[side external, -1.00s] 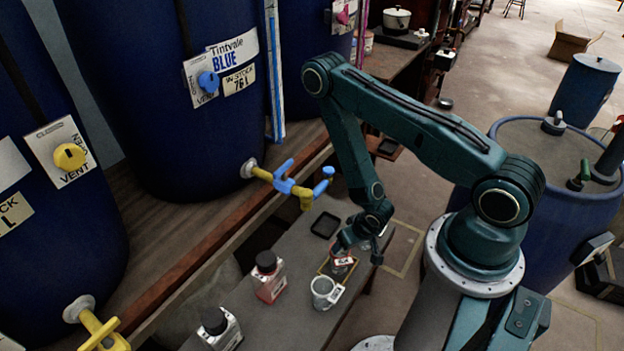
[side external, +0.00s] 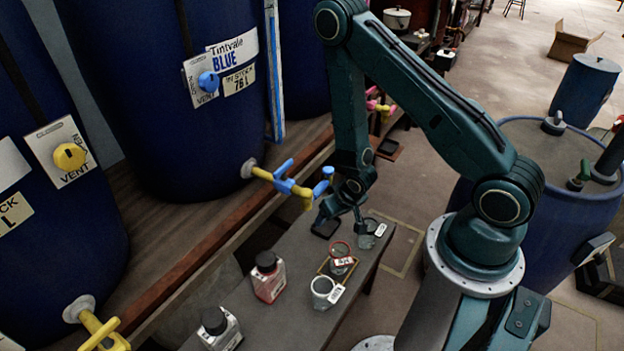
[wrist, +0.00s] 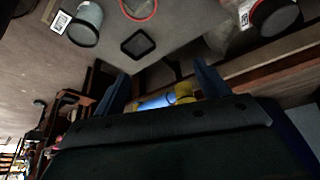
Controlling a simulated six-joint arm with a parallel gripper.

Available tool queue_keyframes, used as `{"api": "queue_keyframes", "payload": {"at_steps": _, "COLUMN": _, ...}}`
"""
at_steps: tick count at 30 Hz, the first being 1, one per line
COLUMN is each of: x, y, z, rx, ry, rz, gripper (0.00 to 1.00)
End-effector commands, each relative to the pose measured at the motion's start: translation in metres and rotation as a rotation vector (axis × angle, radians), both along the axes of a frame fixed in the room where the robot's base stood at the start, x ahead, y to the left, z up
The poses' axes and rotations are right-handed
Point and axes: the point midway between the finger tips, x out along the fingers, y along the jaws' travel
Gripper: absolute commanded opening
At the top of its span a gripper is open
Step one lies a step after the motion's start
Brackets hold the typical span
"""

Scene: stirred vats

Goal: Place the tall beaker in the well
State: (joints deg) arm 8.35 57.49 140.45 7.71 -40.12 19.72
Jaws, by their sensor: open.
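A clear beaker with a red rim (side external: 341,262) and a white label stands upright inside a yellow-edged rectangle on the grey bench. Its red rim also shows at the top of the wrist view (wrist: 138,14). A black square recess or pad (side external: 325,227), apparently empty, lies below the blue tap; it also shows in the wrist view (wrist: 140,42). I cannot tell which marked spot is the well. My gripper (side external: 343,222) is open and empty above the bench beside the black square, apart from the red-rimmed beaker.
A grey beaker (side external: 368,239) with a label stands right of my gripper. A pale mug-like vessel (side external: 322,292) stands in front of the red-rimmed beaker. A red bottle (side external: 268,280) and a dark-capped bottle (side external: 218,330) stand left. The blue tap (side external: 290,185) juts out close to my gripper.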

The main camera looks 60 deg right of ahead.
Motion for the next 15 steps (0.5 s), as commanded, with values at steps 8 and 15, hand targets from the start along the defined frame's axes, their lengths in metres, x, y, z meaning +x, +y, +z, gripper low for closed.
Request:
{"api": "queue_keyframes", "payload": {"at_steps": 8, "x": 0.027, "y": 0.004, "z": 0.066, "rx": -0.008, "ry": -0.018, "rz": 0.033, "gripper": 0.74}}
{"api": "queue_keyframes", "payload": {"at_steps": 15, "x": 0.037, "y": 0.012, "z": 0.123, "rx": -0.008, "ry": -0.027, "rz": 0.065, "gripper": 0.74}}
